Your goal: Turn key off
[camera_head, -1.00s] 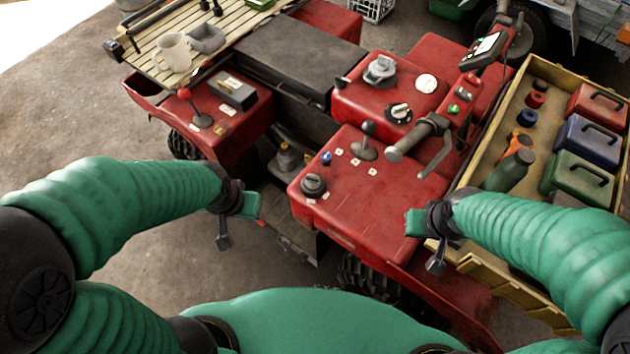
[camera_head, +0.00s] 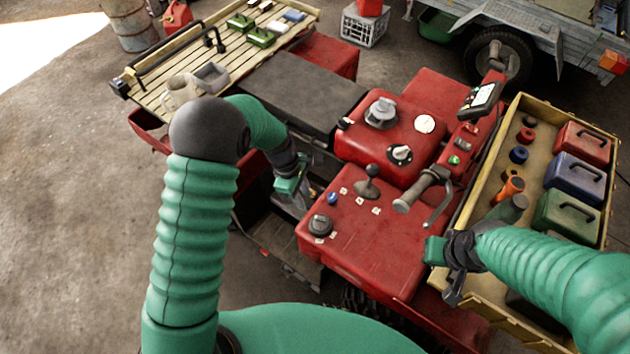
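The red quad's front panel (camera_head: 365,262) carries a round black knob (camera_head: 320,225) at its left corner. Another round black switch (camera_head: 400,153) with a pale bar sits on the raised red body, below a white dial (camera_head: 424,124). I cannot tell for sure which of the two holds the key. My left gripper (camera_head: 289,191) is left of the panel and above the black knob in the picture, apart from it and empty. My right gripper (camera_head: 444,268) is at the panel's right edge, near the yellow crate, and looks empty. Neither gripper's opening is clear.
A gear lever (camera_head: 369,184) and a dark handlebar grip (camera_head: 412,194) with its brake lever stand over the panel. A blue button (camera_head: 332,199) is near the knob. A yellow crate (camera_head: 478,318) with toolboxes is at right.

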